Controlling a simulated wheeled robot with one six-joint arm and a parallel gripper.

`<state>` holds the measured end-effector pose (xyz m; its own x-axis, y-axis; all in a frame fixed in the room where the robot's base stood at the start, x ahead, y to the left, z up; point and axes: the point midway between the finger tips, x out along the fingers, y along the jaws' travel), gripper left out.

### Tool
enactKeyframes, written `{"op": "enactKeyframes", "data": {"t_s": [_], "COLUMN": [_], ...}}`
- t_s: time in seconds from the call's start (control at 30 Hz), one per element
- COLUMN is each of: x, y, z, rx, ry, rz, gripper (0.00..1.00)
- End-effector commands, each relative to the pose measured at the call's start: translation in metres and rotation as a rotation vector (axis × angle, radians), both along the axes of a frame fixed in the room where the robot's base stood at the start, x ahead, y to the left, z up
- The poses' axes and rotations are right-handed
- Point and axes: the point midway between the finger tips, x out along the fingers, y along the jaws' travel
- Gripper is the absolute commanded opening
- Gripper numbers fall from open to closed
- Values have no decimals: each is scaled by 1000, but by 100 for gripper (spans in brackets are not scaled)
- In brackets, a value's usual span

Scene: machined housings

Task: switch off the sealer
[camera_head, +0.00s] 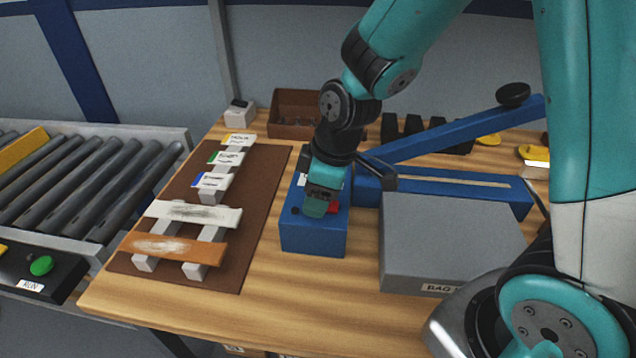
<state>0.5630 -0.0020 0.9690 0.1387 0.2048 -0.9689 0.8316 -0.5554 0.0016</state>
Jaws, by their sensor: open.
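The blue sealer (312,238) stands on the wooden table, its long base bar (455,186) running to the right. Its blue lever arm (450,132) is raised, with a black knob (512,95) at the end. A red switch (334,208) shows on top of the front box, and a small dark knob (295,211) lies left of it. My gripper (317,207) is open, pointing down over the box top, right beside the red switch. The gripper hides part of the box top. I cannot tell whether it touches the switch or which way the switch is set.
A grey box (450,240) with a bag label stands close on the right. A brown mat (262,200) with grey blocks, labelled pieces and two worn strips lies left. A brown bin (290,110) stands behind. A roller conveyor (80,185) is at far left.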

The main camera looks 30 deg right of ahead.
Motion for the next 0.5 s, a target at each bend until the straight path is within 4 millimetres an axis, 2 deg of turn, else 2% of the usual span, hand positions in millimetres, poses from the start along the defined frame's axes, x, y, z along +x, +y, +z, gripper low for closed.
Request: {"op": "enactKeyframes", "data": {"t_s": [0.17,0.5], "x": [-1,-12], "y": [-3,-21], "z": [17,99], "rx": [2,1], "ry": [-5,-9], "rz": [-1,-4], "gripper": [57,57]}}
